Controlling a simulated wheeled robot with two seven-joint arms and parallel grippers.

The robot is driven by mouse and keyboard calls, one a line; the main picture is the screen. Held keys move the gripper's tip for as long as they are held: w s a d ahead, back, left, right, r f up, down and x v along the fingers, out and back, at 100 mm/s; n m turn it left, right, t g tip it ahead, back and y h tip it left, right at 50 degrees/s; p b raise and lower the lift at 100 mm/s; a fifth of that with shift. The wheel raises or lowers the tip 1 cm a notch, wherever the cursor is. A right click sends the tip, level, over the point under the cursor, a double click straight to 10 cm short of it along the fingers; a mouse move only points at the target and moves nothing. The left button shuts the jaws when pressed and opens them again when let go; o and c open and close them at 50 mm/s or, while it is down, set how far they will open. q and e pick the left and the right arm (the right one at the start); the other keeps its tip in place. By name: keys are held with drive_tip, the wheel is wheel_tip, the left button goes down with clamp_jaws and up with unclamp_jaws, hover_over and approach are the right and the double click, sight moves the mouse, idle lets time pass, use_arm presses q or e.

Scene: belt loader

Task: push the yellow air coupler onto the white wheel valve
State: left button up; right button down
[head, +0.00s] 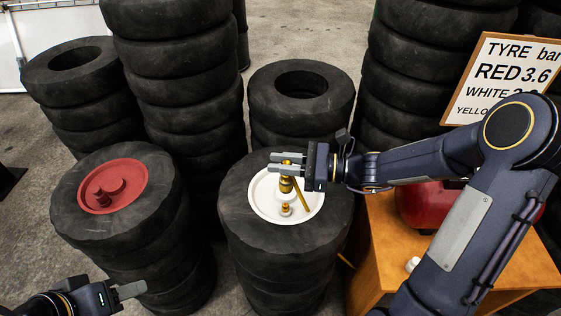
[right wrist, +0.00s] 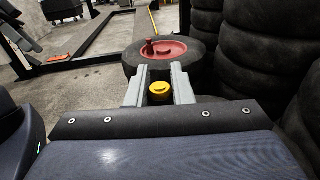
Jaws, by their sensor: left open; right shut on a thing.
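The yellow air coupler (head: 286,184) is upright in my right gripper (head: 274,162), above the white wheel (head: 266,206). It also shows between the fingers in the right wrist view (right wrist: 160,90). A thin yellow piece slants down from it to the right. The white wheel valve (head: 285,210) stands on the wheel, just below the coupler in the head view. The two look apart, but the height of the gap is hard to tell. My left gripper (head: 132,291) is open and empty at the lower left, away from the wheels.
A red wheel (head: 122,183) lies on the left tyre stack and also shows in the right wrist view (right wrist: 172,47). Tall tyre stacks (head: 183,75) stand behind. A wooden table (head: 385,245) with a red tank (head: 420,205) is at the right, below a sign (head: 500,75).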

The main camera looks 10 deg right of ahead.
sight(282, 178)
drive_tip(key=shift+f+b, duration=2.35)
drive_tip(key=shift+f, duration=0.65)
drive_tip(key=shift+f+b, duration=1.1)
drive_tip(key=shift+f, duration=0.5)
drive_tip(key=c, duration=1.2)
unclamp_jaws()
drive_tip(key=v, duration=0.7)
drive_tip(key=shift+s+d+r, duration=0.1)
drive_tip(key=shift+s+d, duration=0.1)
drive_tip(key=shift+d, duration=0.15)
